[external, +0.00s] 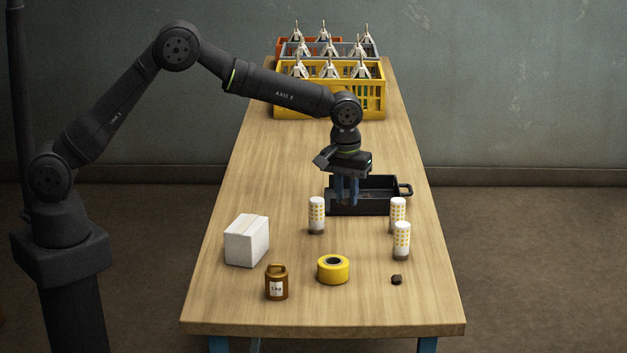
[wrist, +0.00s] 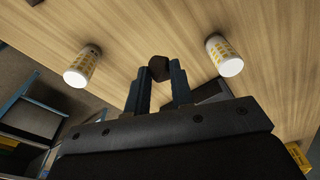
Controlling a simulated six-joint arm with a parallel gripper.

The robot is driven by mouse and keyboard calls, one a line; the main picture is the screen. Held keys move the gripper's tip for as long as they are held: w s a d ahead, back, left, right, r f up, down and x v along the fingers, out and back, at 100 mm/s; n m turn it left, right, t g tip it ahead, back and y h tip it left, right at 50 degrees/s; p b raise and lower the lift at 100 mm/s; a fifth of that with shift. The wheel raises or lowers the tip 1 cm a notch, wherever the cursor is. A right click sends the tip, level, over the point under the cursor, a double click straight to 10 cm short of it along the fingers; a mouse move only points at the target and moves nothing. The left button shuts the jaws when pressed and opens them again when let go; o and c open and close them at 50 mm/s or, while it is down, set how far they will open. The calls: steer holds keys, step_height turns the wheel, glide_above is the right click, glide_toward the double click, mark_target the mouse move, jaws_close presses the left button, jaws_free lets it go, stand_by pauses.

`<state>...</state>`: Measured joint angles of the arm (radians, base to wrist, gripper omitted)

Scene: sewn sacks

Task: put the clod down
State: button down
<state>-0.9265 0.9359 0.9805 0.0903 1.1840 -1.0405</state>
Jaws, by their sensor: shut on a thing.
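My gripper (external: 347,203) points down at the left part of the black tray in the external view. In the wrist view my gripper (wrist: 159,78) has its two blue fingers shut on a dark brown clod (wrist: 158,67) at the tips. The held clod cannot be made out in the external view. Another small dark brown clod (external: 396,280) lies on the table at the front right.
White tubes with yellow dots stand around: one left (external: 317,215), two right (external: 402,241). Crates of tied sacks (external: 330,98) fill the back. The left mid-table is bare.

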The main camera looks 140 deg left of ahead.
steer(key=s+a+f+m, duration=0.2)
steer(key=s+a+m, duration=0.1)
steer(key=s+a, duration=0.3)
steer(key=s+a+f+m, duration=0.2)
steer(key=s+a+m, duration=0.1)
steer(key=s+a, duration=0.3)
steer(key=s+a+f+m+t, duration=0.1)
steer(key=s+a+f+m, duration=0.1)
steer(key=s+a+m, duration=0.2)
steer(key=shift+s+a+f+y, duration=0.1)
steer(key=shift+s+a+y, duration=0.05)
steer(key=shift+s+a, duration=0.4)
steer(key=shift+s+a+f+y, duration=0.15)
steer(key=shift+s+a, duration=0.2)
steer(key=shift+a, duration=0.35)
steer(key=shift+f, duration=2)
steer(key=c, duration=1.3)
jaws_free()
steer(key=shift+f, duration=0.1)
steer(key=shift+o, duration=0.2)
step_height(320, 180, up, 12)
steer(key=d, duration=0.1)
steer(key=shift+s+d, duration=0.15)
steer(key=shift+s, duration=0.15)
